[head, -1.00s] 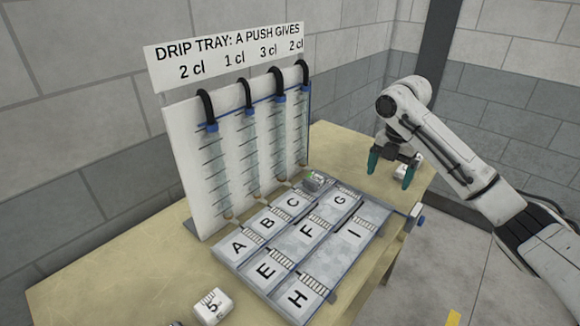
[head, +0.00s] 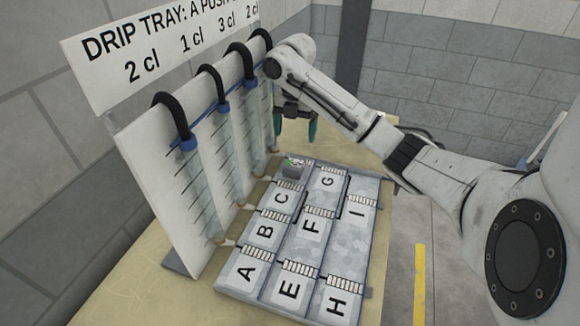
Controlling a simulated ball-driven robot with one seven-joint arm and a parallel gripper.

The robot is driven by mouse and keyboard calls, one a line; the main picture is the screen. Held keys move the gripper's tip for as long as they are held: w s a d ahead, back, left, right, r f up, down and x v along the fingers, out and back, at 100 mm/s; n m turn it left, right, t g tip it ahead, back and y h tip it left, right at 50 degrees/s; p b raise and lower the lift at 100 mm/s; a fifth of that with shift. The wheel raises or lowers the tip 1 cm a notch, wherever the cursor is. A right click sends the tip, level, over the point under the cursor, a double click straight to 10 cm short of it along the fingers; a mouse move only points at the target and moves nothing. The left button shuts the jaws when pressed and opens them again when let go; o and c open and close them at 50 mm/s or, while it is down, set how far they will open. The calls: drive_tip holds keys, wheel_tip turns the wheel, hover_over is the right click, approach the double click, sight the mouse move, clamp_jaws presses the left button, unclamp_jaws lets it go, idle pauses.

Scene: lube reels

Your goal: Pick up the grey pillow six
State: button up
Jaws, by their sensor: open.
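A white upright board (head: 185,170) with clear tubes and black hoses stands along the tray's left side, close to my gripper. A sign (head: 160,45) tops it. Lettered plates fill the tray. Bare table (head: 125,275) shows at front left.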

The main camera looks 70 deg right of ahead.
sight(295, 162)
wheel_tip(295, 162, down, 7)
drive_tip(key=shift+f+b, duration=0.15)
drive_tip(key=shift+b, duration=1.1)
drive_tip(key=shift+f, duration=2.6)
drive_tip(key=shift+c, duration=0.3)
drive_tip(key=c, duration=1)
